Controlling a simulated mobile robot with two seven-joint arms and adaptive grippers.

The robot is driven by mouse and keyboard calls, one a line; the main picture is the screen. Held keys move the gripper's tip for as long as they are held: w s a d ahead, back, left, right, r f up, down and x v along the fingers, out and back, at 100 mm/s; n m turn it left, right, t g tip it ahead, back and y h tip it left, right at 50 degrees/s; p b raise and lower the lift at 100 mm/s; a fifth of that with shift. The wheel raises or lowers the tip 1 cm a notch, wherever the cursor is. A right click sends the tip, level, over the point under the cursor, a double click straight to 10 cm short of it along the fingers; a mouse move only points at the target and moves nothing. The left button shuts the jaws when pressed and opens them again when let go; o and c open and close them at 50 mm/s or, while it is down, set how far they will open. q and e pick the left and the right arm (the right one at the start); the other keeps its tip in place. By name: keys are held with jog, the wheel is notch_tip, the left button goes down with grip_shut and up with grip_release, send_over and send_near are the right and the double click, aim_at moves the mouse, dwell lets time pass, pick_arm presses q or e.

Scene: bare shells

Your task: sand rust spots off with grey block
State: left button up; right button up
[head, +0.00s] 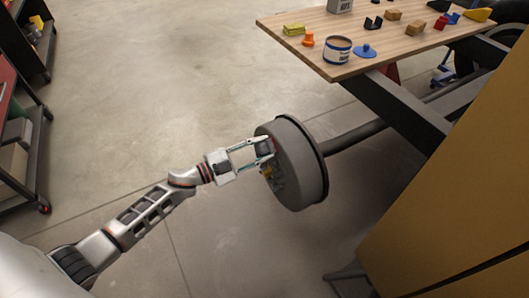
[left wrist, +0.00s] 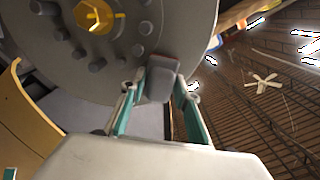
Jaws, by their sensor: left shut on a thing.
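My left gripper (head: 262,150) is shut on a small grey block (left wrist: 158,84) and holds it at the face of a grey wheel drum (head: 308,165). In the left wrist view the block overlaps the lower rim of the drum (left wrist: 188,30); I cannot tell whether it touches. A gold hub nut (left wrist: 95,15) and several studs show on the drum face. In the head view the face is steeply turned and partly behind the gripper. I cannot make out clear rust spots. My right gripper is in neither view.
A wooden table (head: 400,48) at the upper right bears a tin (head: 337,50), a blue lid (head: 365,51), a yellow block (head: 294,29) and small parts. A dark beam (head: 400,110) and a tan panel (head: 460,160) stand right of the drum.

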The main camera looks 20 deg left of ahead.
pick_arm(q)
jog(key=shift+w+a+f, duration=0.1)
jog(key=shift+w+a, duration=0.35)
jog(key=shift+a, duration=0.1)
jog(key=shift+w+a, duration=0.15)
jog(key=shift+w, duration=0.05)
jog(key=shift+s, duration=0.1)
